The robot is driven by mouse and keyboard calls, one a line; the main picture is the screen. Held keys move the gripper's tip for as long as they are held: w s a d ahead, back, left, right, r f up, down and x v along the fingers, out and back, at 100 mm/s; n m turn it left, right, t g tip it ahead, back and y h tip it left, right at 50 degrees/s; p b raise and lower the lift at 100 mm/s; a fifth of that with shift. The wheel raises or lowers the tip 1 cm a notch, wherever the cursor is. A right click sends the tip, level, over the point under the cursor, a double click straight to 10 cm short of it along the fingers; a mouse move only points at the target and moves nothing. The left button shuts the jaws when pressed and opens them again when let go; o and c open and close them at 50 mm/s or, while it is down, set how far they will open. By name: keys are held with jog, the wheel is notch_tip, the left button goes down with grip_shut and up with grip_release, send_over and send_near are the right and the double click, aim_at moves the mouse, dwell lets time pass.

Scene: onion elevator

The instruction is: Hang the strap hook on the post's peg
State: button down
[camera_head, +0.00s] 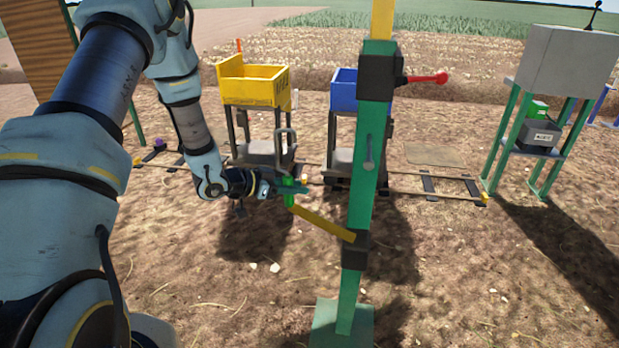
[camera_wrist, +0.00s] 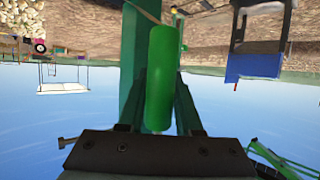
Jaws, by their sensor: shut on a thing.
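The strap hook (camera_head: 285,143) is a grey bent loop standing up from a green grip. The green grip (camera_wrist: 162,75) also shows between the fingers in the wrist view. My gripper (camera_head: 290,187) is shut on it, left of the green post (camera_head: 360,205). A yellow strap (camera_head: 322,223) runs from the grip down to a black collar low on the post. A small grey peg-like part (camera_head: 368,155) is on the post's face, about level with the hook in the picture. The hook appears apart from it; the depth between them is unclear.
A red-knobbed lever (camera_head: 425,78) sticks out right from the post's upper black collar. A yellow bin cart (camera_head: 252,90) and a blue bin cart (camera_head: 343,90) stand behind on rails. A grey box on a green stand (camera_head: 567,60) is at right. Open soil lies in front.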

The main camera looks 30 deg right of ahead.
jog(key=s+d+f+m+g+b, duration=0.1)
jog(key=s+d+m+g+b, duration=0.2)
jog(key=s+d+b, duration=0.4)
jog(key=shift+s+d, duration=3.15)
jog(key=shift+d, duration=0.8)
jog(key=c, duration=0.5)
grip_release()
jog(key=shift+f, duration=0.1)
jog(key=b+v, duration=0.1)
jog(key=v, duration=1)
jog(key=shift+w+d, duration=0.1)
